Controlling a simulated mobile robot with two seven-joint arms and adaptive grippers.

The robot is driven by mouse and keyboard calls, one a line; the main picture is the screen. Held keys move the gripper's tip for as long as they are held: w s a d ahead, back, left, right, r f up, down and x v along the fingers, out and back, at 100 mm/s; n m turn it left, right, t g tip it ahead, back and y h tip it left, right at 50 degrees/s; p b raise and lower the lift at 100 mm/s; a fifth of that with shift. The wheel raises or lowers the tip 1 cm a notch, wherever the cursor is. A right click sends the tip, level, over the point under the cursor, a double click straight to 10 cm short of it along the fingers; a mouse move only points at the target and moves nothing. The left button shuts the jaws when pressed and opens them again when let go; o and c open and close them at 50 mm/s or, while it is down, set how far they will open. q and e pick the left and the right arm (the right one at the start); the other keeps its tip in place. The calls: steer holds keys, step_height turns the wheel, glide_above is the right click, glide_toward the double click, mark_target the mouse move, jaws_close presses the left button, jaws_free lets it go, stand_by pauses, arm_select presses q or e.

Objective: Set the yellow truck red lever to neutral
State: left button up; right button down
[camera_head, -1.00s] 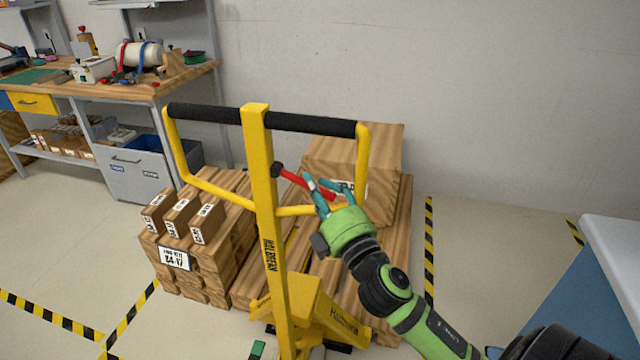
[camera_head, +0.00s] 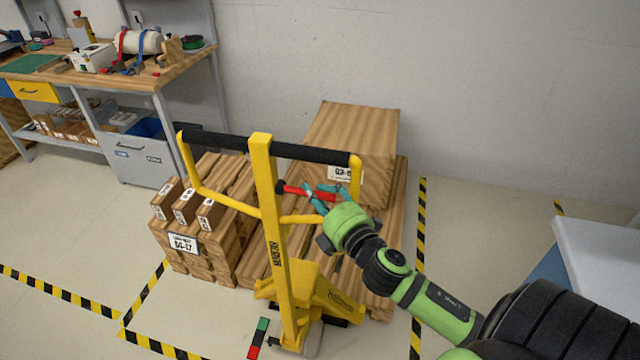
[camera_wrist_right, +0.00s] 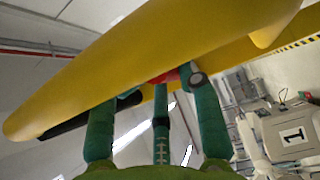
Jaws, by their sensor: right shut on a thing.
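The yellow truck (camera_head: 276,245) stands upright in the middle of the head view, with a black-gripped handle frame. Its red lever (camera_head: 298,190) sticks out to the right of the yellow post, nearly level, with a black knob at the post end. My right gripper (camera_head: 320,194), green with teal fingers, is shut on the red lever near its right end. In the right wrist view the teal fingers reach up to a small red part (camera_wrist_right: 165,76) of the lever, mostly hidden behind the yellow bar (camera_wrist_right: 150,60). My left gripper is not in view.
Wooden pallets and a large box (camera_head: 350,150) stand behind the truck. Stacked small boxes (camera_head: 190,215) are to its left. A workbench (camera_head: 150,85) stands at the back left. A blue and white surface (camera_head: 600,250) is at the right edge. Open floor lies at front left.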

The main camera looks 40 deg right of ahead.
steer(key=shift+f, duration=0.15)
steer(key=c, duration=1.3)
jaws_free()
steer(key=shift+w+d+f, duration=0.1)
steer(key=shift+w, duration=0.05)
steer(key=s, duration=0.8)
steer(key=s+a, duration=0.1)
steer(key=s, duration=0.3)
